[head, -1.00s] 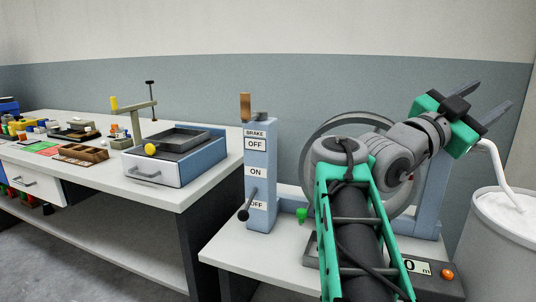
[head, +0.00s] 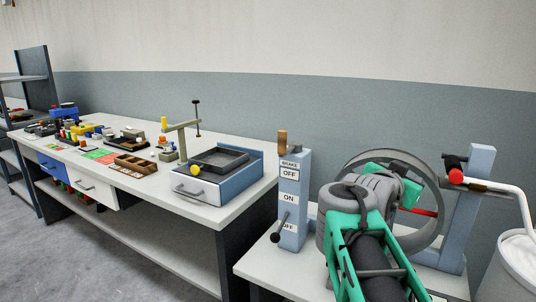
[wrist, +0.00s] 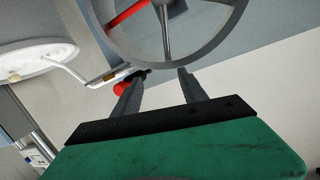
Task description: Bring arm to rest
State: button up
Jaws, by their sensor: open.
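My arm is bent over the side stand in the head view, with the green body of my gripper showing behind its links, in front of the large grey wheel (head: 441,222). The fingers are hidden there. In the wrist view my gripper (wrist: 158,92) is open, with two separate grey fingers and nothing between them. The wheel (wrist: 176,62) shows beyond the fingertips, with one red spoke. I cannot tell how near the fingers are to it.
A blue brake post (head: 291,205) with a dark-knobbed lever stands left of my arm. A white pipe (head: 508,190) with a red end runs above a white drum (head: 518,262) at right. The long bench (head: 240,206) holds a drawer box (head: 226,186) and trays. Floor at lower left is clear.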

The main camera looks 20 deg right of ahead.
jog(key=w+a+f+n+y+p, duration=0.25)
jog(key=a+n+y+p, duration=0.2)
jog(key=a, duration=0.55)
jog(key=w+a+f+n+y+p, duration=0.2)
jog(key=a+f+n+y+p, duration=0.3)
jog(key=a, duration=0.5)
jog(key=s+a+f+n+g+y+p, duration=0.2)
jog(key=s+a, duration=0.3)
jog(key=a, duration=0.3)
jog(key=s+a+f+n+g+y+p, duration=0.2)
jog(key=s+a+f+n+p, duration=0.1)
jog(key=s+a, duration=0.3)
jog(key=shift+a+p, duration=0.8)
jog(key=shift+a, duration=0.15)
